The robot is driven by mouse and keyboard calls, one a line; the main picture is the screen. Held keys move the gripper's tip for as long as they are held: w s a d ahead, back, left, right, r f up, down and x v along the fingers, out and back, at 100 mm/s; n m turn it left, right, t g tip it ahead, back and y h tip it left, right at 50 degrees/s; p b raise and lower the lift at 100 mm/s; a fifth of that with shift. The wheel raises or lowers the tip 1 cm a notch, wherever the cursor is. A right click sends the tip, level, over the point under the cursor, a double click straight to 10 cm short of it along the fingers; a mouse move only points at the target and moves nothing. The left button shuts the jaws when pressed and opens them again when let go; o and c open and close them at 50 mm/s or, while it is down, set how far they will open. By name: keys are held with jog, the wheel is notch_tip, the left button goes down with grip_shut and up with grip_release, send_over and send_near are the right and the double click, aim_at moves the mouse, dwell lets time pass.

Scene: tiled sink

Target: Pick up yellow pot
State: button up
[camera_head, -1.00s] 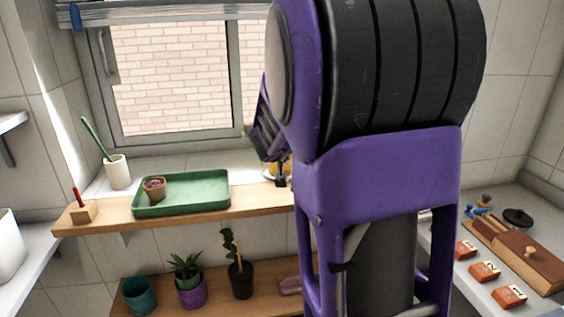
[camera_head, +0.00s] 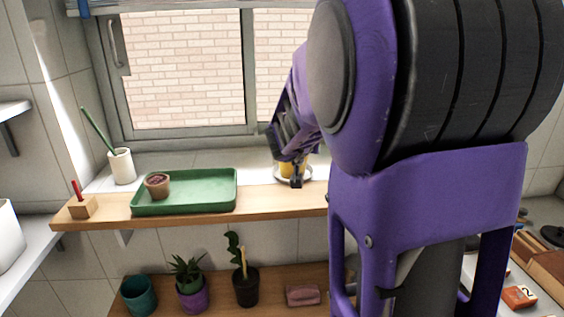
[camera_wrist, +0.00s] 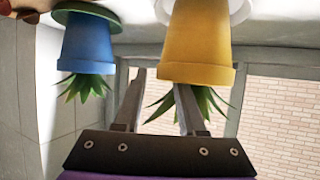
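The yellow pot (camera_wrist: 197,42) with a green spiky plant is large in the wrist view, which shows the scene upside down. It stands on a white saucer (camera_wrist: 240,8). In the head view the yellow pot (camera_head: 302,169) is mostly hidden behind my gripper (camera_head: 296,180), at the windowsill. In the wrist view my gripper (camera_wrist: 160,82) is open, its two fingers apart near the pot's rim and leaves. Nothing is visibly held. I cannot tell whether a finger touches the pot.
A blue pot (camera_wrist: 88,42) with a plant stands beside the yellow one. A green tray (camera_head: 215,200) holding a small pot (camera_head: 157,184) is on the wooden shelf (camera_head: 270,202). Potted plants (camera_head: 191,290) stand below. The window (camera_head: 185,70) is behind.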

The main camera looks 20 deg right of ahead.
jog(key=shift+c, duration=0.2)
grip_shut()
jog(key=shift+s+a+f, duration=0.1)
jog(key=shift+a, duration=0.05)
dwell(1.1)
